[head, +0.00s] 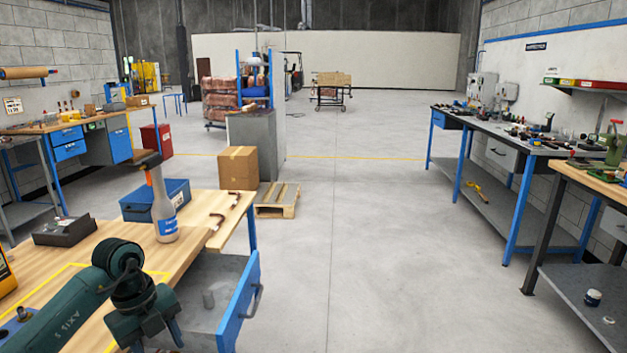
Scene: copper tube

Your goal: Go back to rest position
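My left arm reaches in from the lower left in the head view. Its dark green gripper (156,341) points down over the bench's right front edge, beside the open drawer (238,305). Its two fingers stand apart, and I see nothing between them; the tips are close to the bottom edge of the picture. My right gripper is not in view. Thin copper-coloured bent pieces (217,221) lie on the wooden bench top (205,240) near its right end, away from the gripper.
A cardboard box (238,168) and a pallet (277,200) are beyond. The floor (360,240) in the middle is clear; a workbench (500,140) stands right.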

